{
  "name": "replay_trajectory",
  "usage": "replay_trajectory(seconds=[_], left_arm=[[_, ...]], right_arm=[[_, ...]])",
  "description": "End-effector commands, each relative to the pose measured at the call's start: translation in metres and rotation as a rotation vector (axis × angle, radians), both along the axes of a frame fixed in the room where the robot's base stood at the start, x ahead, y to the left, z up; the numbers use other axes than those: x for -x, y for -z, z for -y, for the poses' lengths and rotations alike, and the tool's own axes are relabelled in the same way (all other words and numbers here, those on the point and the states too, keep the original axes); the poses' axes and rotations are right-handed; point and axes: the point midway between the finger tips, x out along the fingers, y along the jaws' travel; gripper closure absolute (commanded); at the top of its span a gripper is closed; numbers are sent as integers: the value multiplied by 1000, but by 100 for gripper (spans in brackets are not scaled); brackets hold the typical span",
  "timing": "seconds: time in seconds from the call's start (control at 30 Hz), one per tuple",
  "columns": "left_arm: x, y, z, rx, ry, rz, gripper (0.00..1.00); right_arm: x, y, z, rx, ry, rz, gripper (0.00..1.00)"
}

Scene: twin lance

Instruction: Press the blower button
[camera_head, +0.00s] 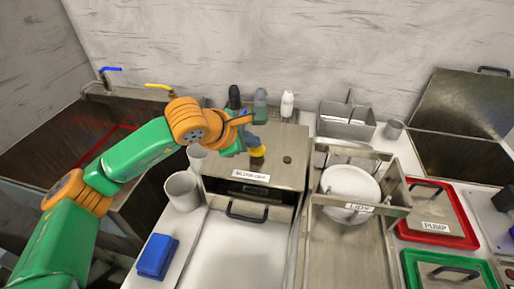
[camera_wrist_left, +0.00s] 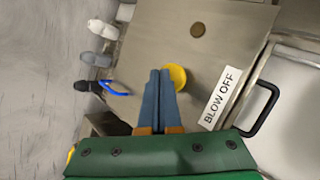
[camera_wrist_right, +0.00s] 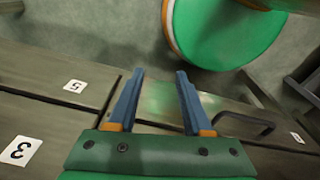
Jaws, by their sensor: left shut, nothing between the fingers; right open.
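The yellow round button (camera_head: 257,152) sits on top of a metal box (camera_head: 282,172) labelled BLOW OFF. My left gripper (camera_head: 245,150) is shut and empty, its fingers pointing down right beside the button. In the left wrist view the button (camera_wrist_left: 179,76) shows just right of the shut blue fingertips (camera_wrist_left: 160,72), which hide part of it. I cannot tell whether the fingertips touch it. My right gripper (camera_wrist_right: 158,74) is open and empty, above metal drawer fronts in the right wrist view, away from the button.
A dark round knob (camera_head: 287,160) sits right of the button. Several bottles (camera_head: 287,104) stand behind the box. A grey cup (camera_head: 183,190) and blue block (camera_head: 157,256) lie left of it. A rack with a white plate (camera_head: 345,190) stands right.

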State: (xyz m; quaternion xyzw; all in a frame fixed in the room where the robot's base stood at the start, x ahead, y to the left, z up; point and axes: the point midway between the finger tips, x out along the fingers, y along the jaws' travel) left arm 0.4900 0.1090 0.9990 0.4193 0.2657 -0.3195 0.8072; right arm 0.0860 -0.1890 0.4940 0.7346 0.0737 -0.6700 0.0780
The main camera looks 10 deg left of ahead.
Motion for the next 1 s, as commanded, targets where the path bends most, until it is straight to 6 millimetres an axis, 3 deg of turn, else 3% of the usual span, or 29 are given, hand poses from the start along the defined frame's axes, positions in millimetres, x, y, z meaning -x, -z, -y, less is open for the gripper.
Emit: replay_trajectory(seconds=[1.0], left_arm=[[0, 7, 0, -1, 0, -1, 100]], right_arm=[[0, 9, 0, 0, 0, 0, 50]])
